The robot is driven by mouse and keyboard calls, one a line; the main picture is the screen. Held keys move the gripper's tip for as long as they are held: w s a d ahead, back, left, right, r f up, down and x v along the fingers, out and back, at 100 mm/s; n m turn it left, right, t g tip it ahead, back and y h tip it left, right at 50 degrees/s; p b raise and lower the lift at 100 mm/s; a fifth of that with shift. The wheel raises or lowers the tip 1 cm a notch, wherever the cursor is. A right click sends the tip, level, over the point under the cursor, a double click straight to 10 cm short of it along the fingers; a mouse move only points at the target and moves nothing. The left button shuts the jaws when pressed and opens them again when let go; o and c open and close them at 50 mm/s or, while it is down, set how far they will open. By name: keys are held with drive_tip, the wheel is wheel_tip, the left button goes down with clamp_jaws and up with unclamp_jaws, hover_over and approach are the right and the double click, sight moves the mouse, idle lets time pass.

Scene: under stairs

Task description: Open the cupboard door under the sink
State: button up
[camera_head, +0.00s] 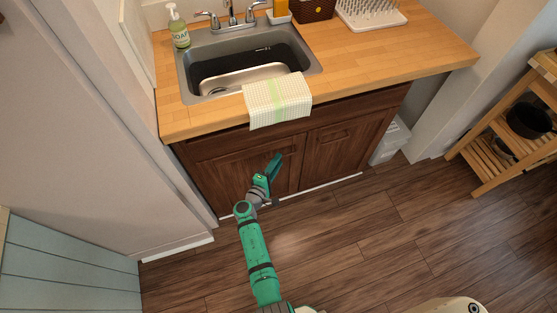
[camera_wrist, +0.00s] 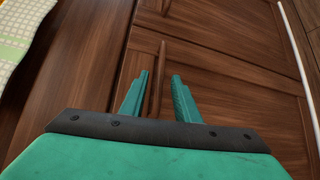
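The sink cupboard has two dark brown wooden doors, both looking shut. The left door (camera_head: 230,182) is partly hidden by my arm; it also shows in the wrist view (camera_wrist: 90,70). The right door (camera_head: 335,150) stands beside it. My green gripper (camera_head: 274,165) is in front of the upper right part of the left door. In the wrist view my gripper (camera_wrist: 160,76) is open, its fingers on either side of the left door's slim wooden handle (camera_wrist: 157,85). I cannot tell whether either finger touches the handle.
A checked towel (camera_head: 278,100) hangs over the wooden counter's (camera_head: 400,55) front edge, above the doors. A white wall (camera_head: 100,130) stands close on the left. A wooden shelf (camera_head: 490,150) stands at right. The wooden floor (camera_head: 350,240) before the cupboard is clear.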

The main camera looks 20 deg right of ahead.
drive_tip(key=shift+x, duration=0.95)
clamp_jaws()
idle(0.8)
